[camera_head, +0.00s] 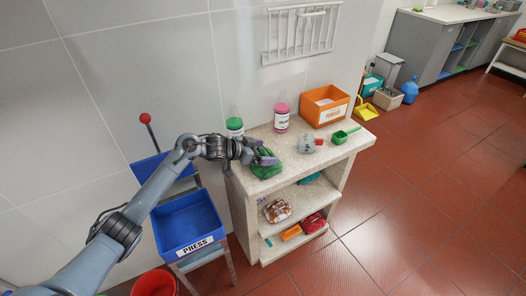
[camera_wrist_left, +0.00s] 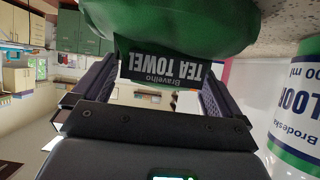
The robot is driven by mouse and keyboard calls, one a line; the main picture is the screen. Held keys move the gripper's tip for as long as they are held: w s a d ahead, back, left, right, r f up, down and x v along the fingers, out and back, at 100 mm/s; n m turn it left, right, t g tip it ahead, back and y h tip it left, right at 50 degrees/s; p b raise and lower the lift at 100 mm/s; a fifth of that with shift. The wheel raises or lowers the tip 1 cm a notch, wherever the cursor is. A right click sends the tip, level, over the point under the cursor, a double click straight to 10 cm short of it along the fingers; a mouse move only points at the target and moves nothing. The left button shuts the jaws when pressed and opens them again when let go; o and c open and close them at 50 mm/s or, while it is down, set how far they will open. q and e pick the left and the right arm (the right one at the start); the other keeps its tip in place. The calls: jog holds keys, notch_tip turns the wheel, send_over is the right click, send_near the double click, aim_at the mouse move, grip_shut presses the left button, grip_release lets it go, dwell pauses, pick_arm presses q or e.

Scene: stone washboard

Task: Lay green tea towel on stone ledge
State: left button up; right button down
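The green tea towel (camera_head: 266,171) is a bunched bundle at the left end of the stone ledge (camera_head: 290,160), low against its top. My left gripper (camera_head: 262,158) reaches over it from the left. In the left wrist view the towel (camera_wrist_left: 190,28) fills the top, with its dark "TEA TOWEL" label between the fingers of the left gripper (camera_wrist_left: 158,88). The fingers are wide apart, with their tips at the towel. Whether they press on it is hidden. My right gripper is not in view.
Beside the towel stand a green-labelled bottle (camera_head: 235,127) and a pink bottle (camera_head: 282,117) at the back. A grey bundle (camera_head: 306,144), a green scoop (camera_head: 342,136) and an orange box (camera_head: 322,105) occupy the right.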

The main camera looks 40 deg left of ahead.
pick_arm(q)
jog(key=shift+r, duration=0.1)
jog(key=shift+s+r, duration=0.1)
jog(key=shift+r, duration=0.05)
jog(key=shift+s+a+r, duration=0.15)
jog(key=shift+s+r, duration=0.05)
jog(key=shift+s, duration=0.05)
jog(key=p+v, duration=0.3)
jog(key=v, duration=0.8)
jog(key=shift+s, duration=0.1)
jog(key=shift+s, duration=0.1)
